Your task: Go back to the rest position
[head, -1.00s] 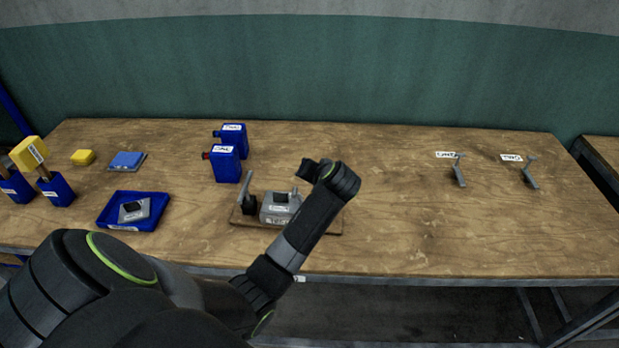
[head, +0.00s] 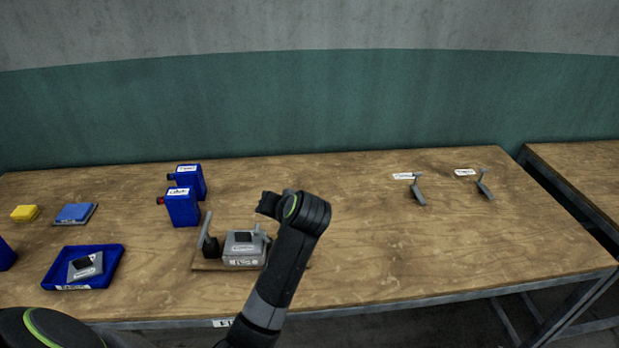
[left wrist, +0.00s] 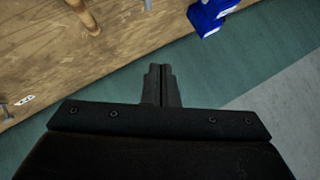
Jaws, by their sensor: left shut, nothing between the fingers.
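My left gripper (head: 268,204) is at the end of the dark arm that comes in from the lower left in the head view, raised above the workbench behind the grey press. In the left wrist view the fingers of the left gripper (left wrist: 162,84) are together, with nothing between them. The press (head: 245,248) stands on a wooden board, next to an upright lever (head: 207,236); my arm covers the right part of the board. My right gripper is in neither view.
Two blue bottles (head: 182,206) stand left of the gripper. A blue tray (head: 112,262) holds a grey block (head: 86,266). A blue pad (head: 76,213) and yellow block (head: 25,212) lie farther left. Two metal brackets (head: 418,190) lie at the right. The workbench (head: 400,250) is bare between.

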